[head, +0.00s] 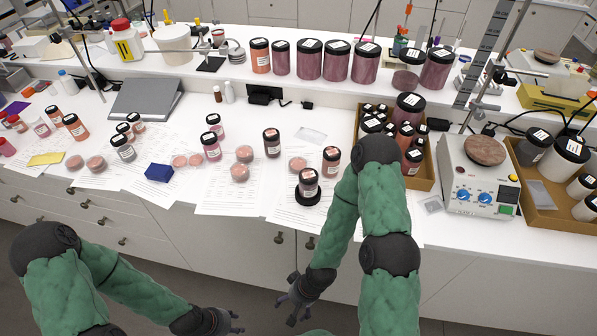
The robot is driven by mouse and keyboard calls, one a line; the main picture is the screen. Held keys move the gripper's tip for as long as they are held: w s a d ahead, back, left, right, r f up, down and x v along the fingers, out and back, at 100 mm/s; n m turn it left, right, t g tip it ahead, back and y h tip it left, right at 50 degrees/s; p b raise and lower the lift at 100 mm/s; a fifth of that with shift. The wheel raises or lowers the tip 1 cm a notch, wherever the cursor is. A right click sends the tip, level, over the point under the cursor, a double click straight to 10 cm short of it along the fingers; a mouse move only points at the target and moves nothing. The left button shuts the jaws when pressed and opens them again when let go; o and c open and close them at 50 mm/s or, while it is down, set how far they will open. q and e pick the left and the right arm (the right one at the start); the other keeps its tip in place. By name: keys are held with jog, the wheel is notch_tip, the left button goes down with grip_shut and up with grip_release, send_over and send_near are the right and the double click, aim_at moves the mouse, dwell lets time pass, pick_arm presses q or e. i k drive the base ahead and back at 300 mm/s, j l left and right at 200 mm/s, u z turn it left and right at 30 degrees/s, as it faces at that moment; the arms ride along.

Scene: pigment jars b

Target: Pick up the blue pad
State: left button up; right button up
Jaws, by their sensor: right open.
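The blue pad (158,173) is a small dark blue block lying on the white bench, on or at the edge of paper sheets left of the middle. My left gripper (234,323) hangs low in front of the bench at the bottom of the view, below and right of the pad and well apart from it. Whether its fingers are open or shut is unclear. My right gripper (287,309) is also low in front of the drawers, open and empty, further from the pad. Nothing covers the pad.
Pink powder dishes (180,161) lie right of the pad, and a grey-labelled jar (123,148) stands behind it. A yellow pad (46,158) lies further left. A jar on a black base (308,187) stands to the right. A cardboard box of jars (425,170) and a hotplate (478,185) are further right.

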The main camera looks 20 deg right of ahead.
aim_at(155, 172)
jog(key=i+j+z, duration=0.15)
jog(key=j+z, duration=0.65)
jog(key=j, duration=0.25)
jog(key=i, duration=0.05)
